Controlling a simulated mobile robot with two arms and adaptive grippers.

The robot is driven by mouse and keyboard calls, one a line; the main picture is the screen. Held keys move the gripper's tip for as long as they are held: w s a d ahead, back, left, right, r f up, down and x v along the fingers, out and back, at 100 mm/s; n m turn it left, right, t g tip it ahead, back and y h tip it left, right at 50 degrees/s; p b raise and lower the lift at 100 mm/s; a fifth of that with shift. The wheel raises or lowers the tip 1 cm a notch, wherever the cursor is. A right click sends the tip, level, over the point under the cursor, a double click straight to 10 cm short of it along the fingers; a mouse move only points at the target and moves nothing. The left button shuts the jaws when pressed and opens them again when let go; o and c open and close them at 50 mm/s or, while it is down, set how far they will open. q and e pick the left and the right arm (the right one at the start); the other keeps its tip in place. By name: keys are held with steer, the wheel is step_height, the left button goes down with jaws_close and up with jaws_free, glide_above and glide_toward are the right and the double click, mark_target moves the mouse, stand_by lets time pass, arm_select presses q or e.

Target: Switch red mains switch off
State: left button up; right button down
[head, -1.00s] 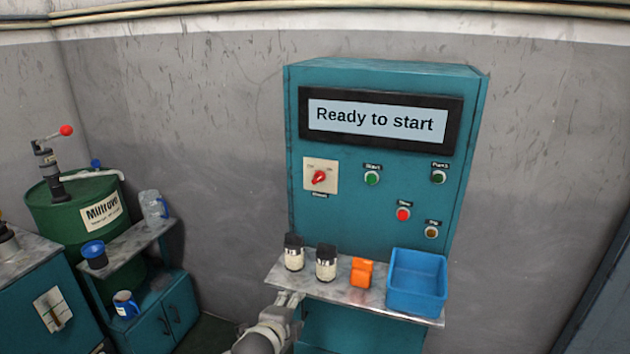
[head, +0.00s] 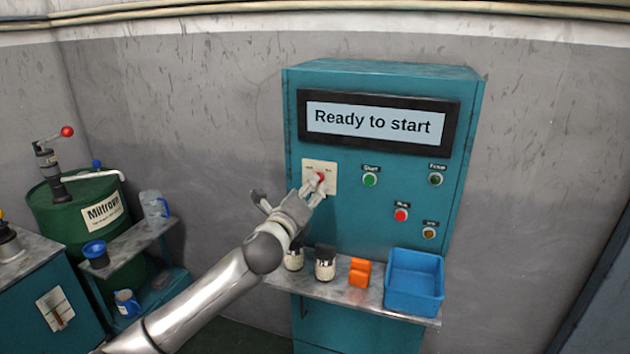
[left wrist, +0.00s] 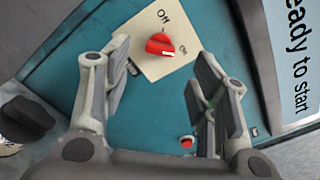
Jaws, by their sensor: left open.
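The red mains switch (head: 320,177) is a rotary knob on a cream plate (head: 333,168) at the left of the teal control cabinet. In the left wrist view the red knob (left wrist: 161,45) shows between and just beyond the fingers, with a white mark on its right end and ON/OFF lettering on the plate. My left gripper (head: 314,190) is in front of the switch, partly covering its plate. It is open in the left wrist view (left wrist: 160,85), with nothing between the fingers. The display (head: 372,122) reads "Ready to start". My right gripper is not in view.
Green (head: 370,180) and red (head: 401,215) buttons sit right of the switch. A green drum (head: 75,222) stands at the left.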

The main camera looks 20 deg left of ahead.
arm_select(q)
steer(key=w+p, duration=0.1)
steer(key=w, duration=0.5)
steer(key=shift+d, duration=0.1)
steer(key=c, duration=1)
steer(key=shift+n, duration=0.4)
steer(key=shift+f+n+p, duration=0.1)
steer(key=shift+n+p, duration=0.45)
steer(key=shift+n, duration=7.95)
